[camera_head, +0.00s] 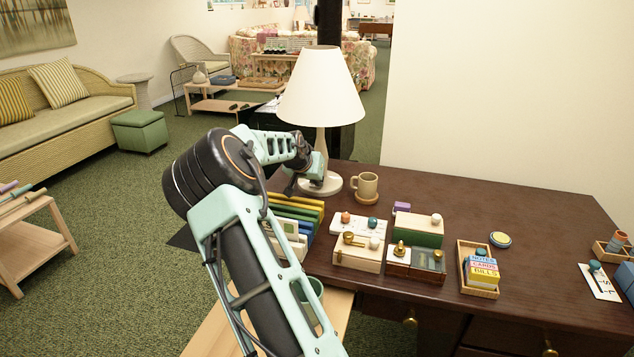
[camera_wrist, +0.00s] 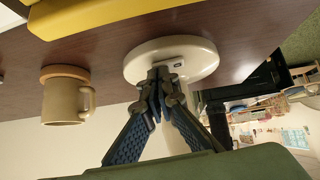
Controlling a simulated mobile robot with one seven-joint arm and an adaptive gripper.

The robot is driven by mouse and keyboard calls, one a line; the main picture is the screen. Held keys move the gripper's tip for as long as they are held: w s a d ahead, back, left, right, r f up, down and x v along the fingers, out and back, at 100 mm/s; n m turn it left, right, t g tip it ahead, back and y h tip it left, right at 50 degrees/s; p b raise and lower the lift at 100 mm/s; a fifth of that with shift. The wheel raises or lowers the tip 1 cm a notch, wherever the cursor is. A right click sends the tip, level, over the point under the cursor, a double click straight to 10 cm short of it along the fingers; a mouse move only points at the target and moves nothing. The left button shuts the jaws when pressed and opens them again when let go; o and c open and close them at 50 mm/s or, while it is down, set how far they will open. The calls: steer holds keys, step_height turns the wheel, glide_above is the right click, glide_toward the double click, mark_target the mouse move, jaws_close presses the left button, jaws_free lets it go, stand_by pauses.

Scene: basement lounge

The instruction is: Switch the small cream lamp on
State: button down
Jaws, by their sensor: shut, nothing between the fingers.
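The small cream lamp (camera_head: 320,90) stands upright at the far left end of the dark desk, with a pale cone shade and a round base (camera_head: 330,184). I cannot tell whether it is lit. In the wrist view its base (camera_wrist: 196,57) fills the upper middle, and a small dark switch (camera_wrist: 178,64) shows on it. My gripper (camera_wrist: 160,88) is shut and empty, its fingertips together in front of the base, close to the switch. I cannot tell whether they touch. In the head view my gripper (camera_head: 291,190) is at the base's left, partly hidden by my arm.
A beige mug (camera_head: 365,186) on a coaster stands just right of the lamp; it also shows in the wrist view (camera_wrist: 62,102). Upright yellow and green files (camera_head: 297,208) stand in front of the lamp. Small boxes (camera_head: 357,252) and a card tray (camera_head: 478,270) lie nearer the front.

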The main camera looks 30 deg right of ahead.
steer(key=shift+s+f, duration=0.1)
steer(key=shift+f, duration=0.15)
steer(key=shift+r, duration=0.1)
steer(key=shift+w+a+r+p, duration=0.1)
steer(key=shift+w+a+p, duration=0.45)
steer(key=shift+w+p, duration=0.1)
steer(key=shift+r, duration=0.15)
steer(key=shift+d+r, duration=0.1)
steer(key=shift+r, duration=0.2)
steer(key=r+p, duration=0.3)
steer(key=r, duration=0.1)
steer(key=shift+w+a+r, duration=0.1)
steer(key=shift+w+a, duration=0.05)
steer(key=shift+a, duration=0.15)
steer(key=p+v, duration=0.1)
steer(key=v, duration=0.8)
steer(key=shift+a, duration=0.35)
